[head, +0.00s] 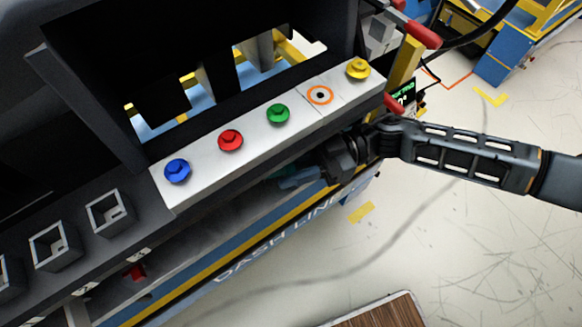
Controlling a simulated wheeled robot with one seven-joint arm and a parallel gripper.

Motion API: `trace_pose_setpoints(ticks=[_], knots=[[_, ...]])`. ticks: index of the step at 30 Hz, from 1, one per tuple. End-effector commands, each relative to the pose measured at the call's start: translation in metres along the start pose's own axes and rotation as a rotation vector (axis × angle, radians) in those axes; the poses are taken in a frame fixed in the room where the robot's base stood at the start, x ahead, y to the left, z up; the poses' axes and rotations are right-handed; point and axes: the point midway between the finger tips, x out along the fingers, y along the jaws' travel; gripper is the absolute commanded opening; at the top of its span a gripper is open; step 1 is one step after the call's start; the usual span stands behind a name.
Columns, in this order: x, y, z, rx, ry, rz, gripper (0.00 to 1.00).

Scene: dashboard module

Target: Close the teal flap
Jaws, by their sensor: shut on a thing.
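The teal flap (286,170) shows only as a small teal patch under the front edge of the light button panel (205,170). Most of it is hidden by the panel's overhang and by my gripper. My gripper (318,172) reaches in from the right, below the panel's edge, with its dark body beside the flap. It is shut on a part at the flap. The fingertips are in shadow, and the exact contact is hard to make out. How far the flap stands open cannot be told from this view.
The panel carries blue (177,171), red (230,140), green (278,114) and yellow (358,69) knobs and an orange-ringed dial (320,95). Square sockets (108,212) lie at left. A red part (135,271) sits on the lower shelf. The floor at right is open.

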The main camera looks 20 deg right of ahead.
Motion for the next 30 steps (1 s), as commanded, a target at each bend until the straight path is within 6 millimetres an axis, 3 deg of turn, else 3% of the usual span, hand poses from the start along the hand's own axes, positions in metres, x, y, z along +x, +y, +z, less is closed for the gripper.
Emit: trace_pose_setpoints(ticks=[8,9,13,30], knots=[[0.0010,-0.0022,0.0034,0.001,-0.005,-0.005,0.01],[0.0009,-0.0022,0.0035,0.001,-0.005,-0.004,0.34],[0.0006,-0.0015,0.0026,0.001,-0.004,-0.003,0.47],[-0.0010,0.0018,-0.0013,-0.002,0.001,0.006,0.48]])
